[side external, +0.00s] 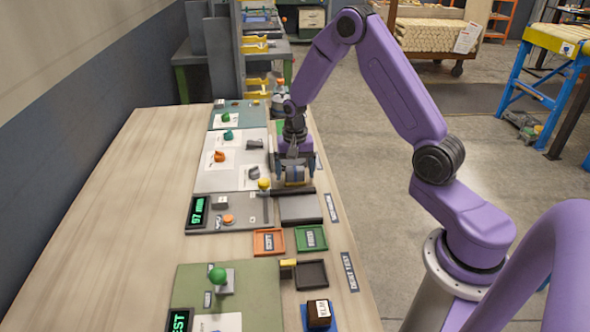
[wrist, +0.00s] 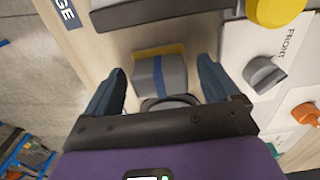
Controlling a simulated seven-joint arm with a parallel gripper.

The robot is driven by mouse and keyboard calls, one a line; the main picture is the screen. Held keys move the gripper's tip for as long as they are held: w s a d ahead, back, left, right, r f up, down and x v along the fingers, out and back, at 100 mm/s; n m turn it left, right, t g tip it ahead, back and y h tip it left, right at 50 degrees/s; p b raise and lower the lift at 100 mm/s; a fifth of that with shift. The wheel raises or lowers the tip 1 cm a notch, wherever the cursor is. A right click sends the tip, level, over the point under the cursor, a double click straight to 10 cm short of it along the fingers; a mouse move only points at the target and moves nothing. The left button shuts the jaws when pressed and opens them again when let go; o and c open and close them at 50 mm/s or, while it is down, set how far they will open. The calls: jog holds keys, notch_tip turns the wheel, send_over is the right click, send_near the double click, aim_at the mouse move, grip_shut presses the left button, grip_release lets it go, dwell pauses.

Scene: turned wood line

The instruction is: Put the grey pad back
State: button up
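A grey block-shaped pad (wrist: 161,76) with a blue band across it and a yellow strip along one edge is in the wrist view, between my fingers. It also shows under my gripper in the side view (side external: 295,174), partly hidden by the fingers. My gripper (wrist: 162,66) is open, with a gap between the pad and each finger. In the side view my gripper (side external: 294,168) points down at the right side of the bench. A dark curved rim shows just below the pad in the wrist view, mostly hidden by my gripper.
A flat grey plate (side external: 300,209) lies just nearer than my gripper. A yellow knob (side external: 264,184) stands close on the left. An orange tray (side external: 269,242), a green tray (side external: 311,238) and a dark tray (side external: 311,274) lie nearer. The bench's left side is clear.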

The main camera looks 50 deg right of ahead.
aim_at(295, 168)
notch_tip(295, 168, up, 12)
jog(key=s+a+r+n, duration=0.3)
jog(key=s+a+n, duration=0.2)
jog(key=a, duration=0.3)
jog(key=s+a+r+n, duration=0.1)
jog(key=s+a+n, duration=0.35)
jog(key=s, duration=0.35)
jog(key=s+a+r+n, duration=0.1)
jog(key=s+a+n, duration=0.2)
jog(key=s+n, duration=0.3)
jog(key=s+d+n, duration=0.1)
jog(key=s+n, duration=0.5)
jog(key=s, duration=0.7)
jog(key=shift+f, duration=0.15)
